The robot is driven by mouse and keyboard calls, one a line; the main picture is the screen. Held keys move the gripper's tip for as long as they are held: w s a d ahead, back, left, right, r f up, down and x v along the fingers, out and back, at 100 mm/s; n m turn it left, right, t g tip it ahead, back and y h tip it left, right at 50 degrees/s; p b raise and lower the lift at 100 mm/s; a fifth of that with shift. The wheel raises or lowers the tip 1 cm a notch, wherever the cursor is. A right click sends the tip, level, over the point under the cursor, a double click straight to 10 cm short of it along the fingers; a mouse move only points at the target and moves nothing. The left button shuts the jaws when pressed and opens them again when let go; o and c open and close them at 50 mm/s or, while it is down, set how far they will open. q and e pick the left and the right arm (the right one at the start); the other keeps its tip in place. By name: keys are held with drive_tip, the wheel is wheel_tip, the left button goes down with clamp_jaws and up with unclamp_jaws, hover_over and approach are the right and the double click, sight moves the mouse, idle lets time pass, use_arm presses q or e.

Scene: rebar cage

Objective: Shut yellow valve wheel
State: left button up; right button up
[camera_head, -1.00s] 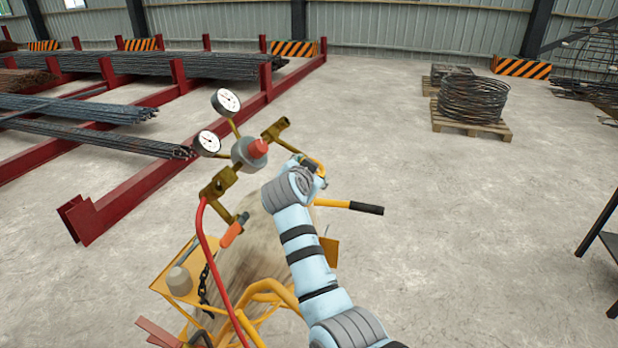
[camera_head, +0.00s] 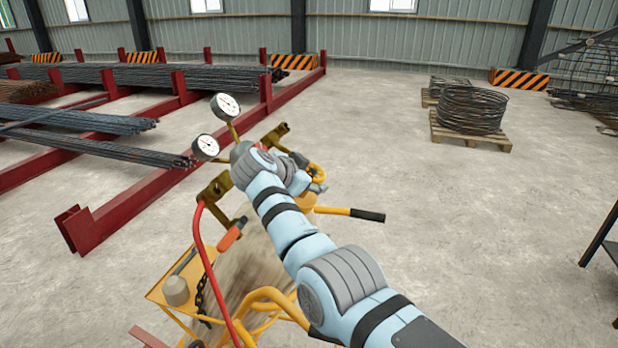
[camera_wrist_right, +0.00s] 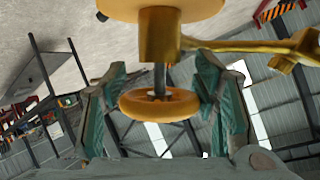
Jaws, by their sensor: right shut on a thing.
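The yellow valve wheel (camera_wrist_right: 160,104) sits on a dark stem under a brass valve body (camera_wrist_right: 159,35) in the right wrist view. My right gripper (camera_wrist_right: 160,100) has one greenish finger on each side of the wheel and is shut on it. In the head view the wheel (camera_head: 317,171) shows partly beside my right gripper (camera_head: 309,175), at the top of the cylinder on the yellow cart. My right arm hides part of the valve there. My left gripper is not in view.
Two pressure gauges (camera_head: 226,106) and brass fittings (camera_head: 214,191) stand close left of my right arm. A red hose (camera_head: 205,247) runs down the yellow cart (camera_head: 163,291). A cart handle (camera_head: 367,215) sticks out right.

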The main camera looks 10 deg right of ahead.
drive_tip(key=o, duration=1.2)
drive_tip(key=shift+c, duration=0.2)
